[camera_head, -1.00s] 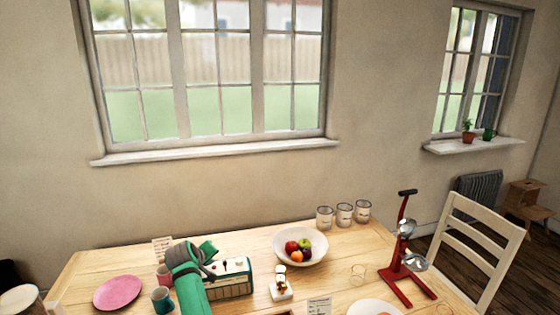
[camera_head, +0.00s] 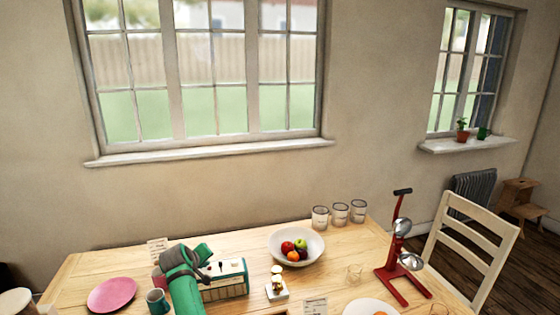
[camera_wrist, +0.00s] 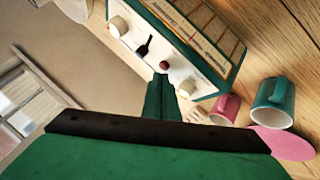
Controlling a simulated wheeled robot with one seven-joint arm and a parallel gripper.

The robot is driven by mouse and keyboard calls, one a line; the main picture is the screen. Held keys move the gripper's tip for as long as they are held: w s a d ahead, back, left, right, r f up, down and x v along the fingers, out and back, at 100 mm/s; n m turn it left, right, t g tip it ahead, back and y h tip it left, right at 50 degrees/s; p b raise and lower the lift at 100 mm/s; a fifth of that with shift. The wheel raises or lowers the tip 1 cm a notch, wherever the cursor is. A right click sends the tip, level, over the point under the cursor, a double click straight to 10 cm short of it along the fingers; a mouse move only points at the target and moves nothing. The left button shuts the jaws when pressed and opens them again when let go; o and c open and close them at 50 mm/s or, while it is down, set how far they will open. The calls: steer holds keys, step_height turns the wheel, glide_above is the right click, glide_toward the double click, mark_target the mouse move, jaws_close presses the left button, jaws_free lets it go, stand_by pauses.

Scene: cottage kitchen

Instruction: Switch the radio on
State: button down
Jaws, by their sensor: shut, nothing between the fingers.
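The radio (camera_head: 226,289) stands on the wooden table (camera_head: 335,275), green-sided with a cream front. In the wrist view the radio (camera_wrist: 218,38) shows a white panel with two pale knobs (camera_wrist: 117,26) (camera_wrist: 187,88), a black toggle lever (camera_wrist: 143,46) and a small red button (camera_wrist: 164,66). My gripper (camera_wrist: 162,82) is shut and empty. Its tips are at the panel edge, close to the red button and below the lever in the picture; I cannot tell if they touch. In the head view my green arm and gripper (camera_head: 205,252) cover the radio's left part.
A teal mug (camera_head: 156,301) and a pink plate (camera_head: 111,294) lie left of the radio. A small white stand (camera_head: 276,291) and a fruit bowl (camera_head: 274,246) are on its right. A red juice press (camera_head: 392,275) stands further right. Three jars (camera_head: 340,213) stand at the back.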

steer(key=shift+w+d, duration=0.1)
steer(key=shift+s+a+f, duration=0.1)
steer(key=shift+s+a, duration=0.15)
steer(key=shift+a, duration=0.15)
steer(key=shift+w+d, duration=0.15)
steer(key=shift+d, duration=0.7)
steer(key=shift+a+r, duration=0.15)
steer(key=shift+r, duration=0.35)
steer(key=shift+a, duration=0.1)
